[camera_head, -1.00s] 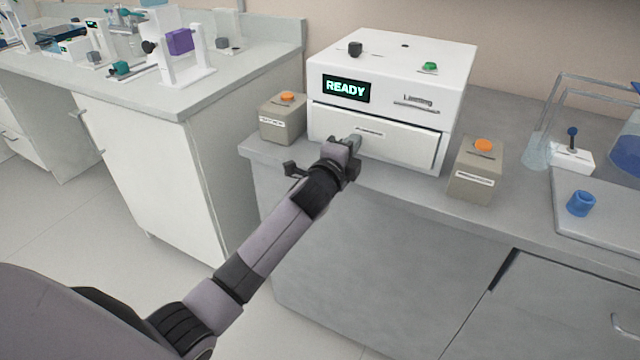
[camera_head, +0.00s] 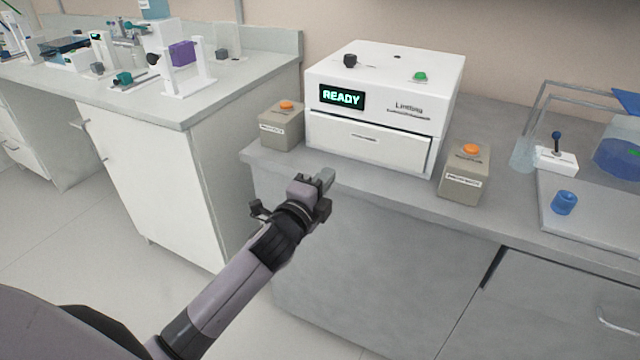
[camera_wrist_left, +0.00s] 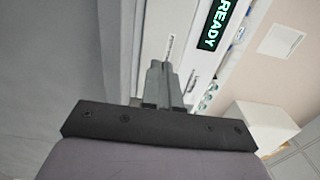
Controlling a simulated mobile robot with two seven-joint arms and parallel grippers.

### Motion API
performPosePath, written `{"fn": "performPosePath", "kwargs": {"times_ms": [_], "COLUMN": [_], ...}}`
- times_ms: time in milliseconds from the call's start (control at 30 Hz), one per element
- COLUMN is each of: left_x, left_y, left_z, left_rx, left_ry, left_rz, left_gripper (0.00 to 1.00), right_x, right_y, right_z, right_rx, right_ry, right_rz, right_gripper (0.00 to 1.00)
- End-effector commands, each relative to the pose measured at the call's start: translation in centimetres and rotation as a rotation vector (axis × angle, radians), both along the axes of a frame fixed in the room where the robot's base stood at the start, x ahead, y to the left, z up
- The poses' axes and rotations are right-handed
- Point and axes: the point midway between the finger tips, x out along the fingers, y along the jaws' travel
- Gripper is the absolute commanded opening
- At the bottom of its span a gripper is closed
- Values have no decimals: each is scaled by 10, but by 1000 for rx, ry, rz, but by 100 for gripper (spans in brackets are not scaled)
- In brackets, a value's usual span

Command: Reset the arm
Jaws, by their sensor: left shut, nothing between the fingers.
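My left gripper (camera_head: 326,178) is shut and empty in front of the white machine (camera_head: 395,95), near the front edge of the grey bench (camera_head: 350,188). It is apart from the machine's drawer front (camera_head: 368,142). The left wrist view also shows the shut fingers (camera_wrist_left: 158,68), with the green "READY" display (camera_wrist_left: 216,25) beyond them. In the head view the display (camera_head: 342,97) also reads READY. My right gripper is in neither view.
Grey boxes with orange buttons stand left (camera_head: 282,128) and right (camera_head: 465,175) of the machine. A tray (camera_head: 590,225) with a blue cup (camera_head: 564,202) lies at the right. Another bench (camera_head: 150,108) with lab equipment stands at the left.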

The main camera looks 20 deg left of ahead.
Motion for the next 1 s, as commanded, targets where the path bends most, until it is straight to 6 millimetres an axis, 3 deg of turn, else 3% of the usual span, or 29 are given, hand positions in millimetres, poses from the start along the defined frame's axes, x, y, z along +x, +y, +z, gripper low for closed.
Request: {"fn": "performPosePath", "kwargs": {"times_ms": [133,400,567,667,800,1000], "left_x": [-14,-20,-41,-72,-129,-216], "left_y": [1,1,-2,-7,-14,-22], "left_z": [-1,-2,-32,-68,-120,-172], "left_rx": [1,-6,-146,-340,-666,-1099], "left_ry": [0,4,85,188,354,555], "left_rz": [0,0,-6,2,52,197], "left_gripper": [0,0,0,0,0,0], "right_x": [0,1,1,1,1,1], "right_y": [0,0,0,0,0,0], "right_z": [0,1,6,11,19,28], "right_rx": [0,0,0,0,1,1], "right_ry": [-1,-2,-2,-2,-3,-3], "right_rz": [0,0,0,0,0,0], "right_gripper": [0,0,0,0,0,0]}}
